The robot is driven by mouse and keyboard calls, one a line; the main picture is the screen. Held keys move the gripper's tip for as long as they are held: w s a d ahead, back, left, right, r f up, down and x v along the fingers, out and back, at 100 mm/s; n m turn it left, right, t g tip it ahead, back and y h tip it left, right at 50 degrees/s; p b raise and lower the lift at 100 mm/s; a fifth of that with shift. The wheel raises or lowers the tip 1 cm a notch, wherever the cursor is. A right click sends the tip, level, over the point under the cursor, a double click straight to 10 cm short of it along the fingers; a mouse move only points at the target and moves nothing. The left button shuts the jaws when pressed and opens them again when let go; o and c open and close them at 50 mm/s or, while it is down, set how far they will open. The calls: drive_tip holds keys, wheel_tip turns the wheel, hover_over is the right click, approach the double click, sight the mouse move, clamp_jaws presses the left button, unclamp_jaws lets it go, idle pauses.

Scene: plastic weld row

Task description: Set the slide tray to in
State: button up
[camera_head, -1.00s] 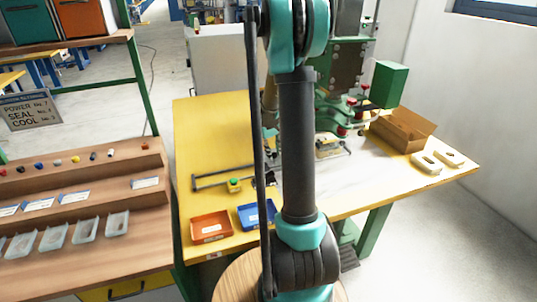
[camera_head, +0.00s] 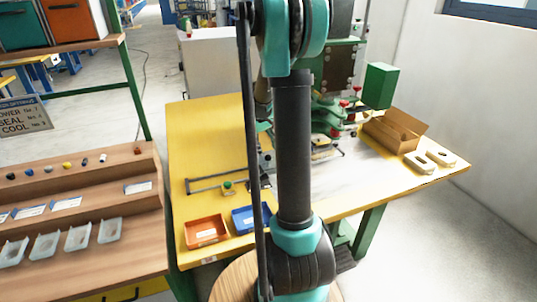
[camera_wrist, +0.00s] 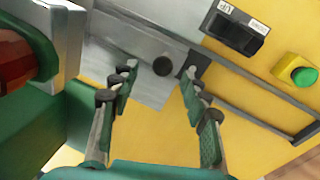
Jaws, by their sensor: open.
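The slide tray's grey metal plate (camera_wrist: 140,88) lies on the yellow bench in the wrist view, beside a long grey rail. A round dark knob (camera_wrist: 163,66) stands near the plate's edge. My gripper (camera_wrist: 160,78) is open, with its green-padded fingers to either side of the knob in the picture; whether they touch it I cannot tell. Nothing is held. In the head view my own arm covers much of the tray area, and the plate's position along its travel is unclear.
A green button on a yellow box (camera_wrist: 304,76) and a black labelled block (camera_wrist: 236,30) sit near the rail. The green welding press (camera_head: 335,75) stands behind. Orange (camera_head: 206,229) and blue (camera_head: 250,217) bins and a cardboard box (camera_head: 394,132) are on the bench.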

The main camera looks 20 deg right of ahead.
wheel_tip(320, 180, up, 8)
drive_tip(key=a, duration=0.1)
drive_tip(key=shift+s+a, duration=0.15)
drive_tip(key=shift+a, duration=0.05)
drive_tip(key=shift+f, duration=0.15)
